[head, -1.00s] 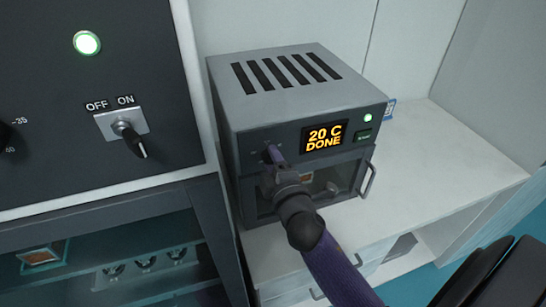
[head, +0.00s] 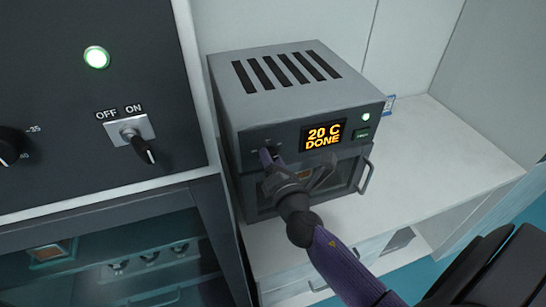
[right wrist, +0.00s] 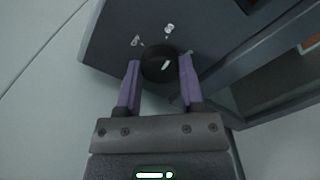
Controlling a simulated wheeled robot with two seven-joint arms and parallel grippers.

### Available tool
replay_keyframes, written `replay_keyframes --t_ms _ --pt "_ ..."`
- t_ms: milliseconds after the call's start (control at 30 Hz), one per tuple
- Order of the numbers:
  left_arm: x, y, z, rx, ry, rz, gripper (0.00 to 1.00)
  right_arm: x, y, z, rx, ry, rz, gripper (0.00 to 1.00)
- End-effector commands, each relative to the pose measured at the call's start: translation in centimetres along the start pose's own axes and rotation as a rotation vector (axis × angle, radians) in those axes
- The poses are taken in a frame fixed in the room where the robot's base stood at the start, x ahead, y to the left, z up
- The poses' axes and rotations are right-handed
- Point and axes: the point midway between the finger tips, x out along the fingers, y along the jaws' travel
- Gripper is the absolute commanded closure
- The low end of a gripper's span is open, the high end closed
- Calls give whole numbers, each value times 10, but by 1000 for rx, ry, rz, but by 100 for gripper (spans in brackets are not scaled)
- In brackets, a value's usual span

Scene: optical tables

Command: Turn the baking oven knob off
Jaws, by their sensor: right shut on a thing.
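The baking oven (head: 285,95) is a small grey box with top slots and a lit display (head: 323,134) reading "20 C DONE". Its knob (right wrist: 158,62) is round and black with a white mark, on the front panel left of the display. My right gripper (head: 268,157) reaches this panel from below and largely covers the knob in the head view. In the right wrist view, its two purple fingers (right wrist: 158,76) are shut on either side of the knob. My left gripper is not in view.
A larger dark machine (head: 60,165) stands at left, with its own OFF/ON switch (head: 131,131), a black dial (head: 10,145) and a green light (head: 96,57). The oven's door handle (head: 366,177) is right of my gripper. The white counter (head: 440,150) is clear at right.

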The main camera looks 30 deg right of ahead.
Motion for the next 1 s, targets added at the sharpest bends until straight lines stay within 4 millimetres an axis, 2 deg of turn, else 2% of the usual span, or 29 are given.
replay_keyframes --t_ms 1000 --pt "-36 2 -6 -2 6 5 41 0 0 0 -960 5 0 100"
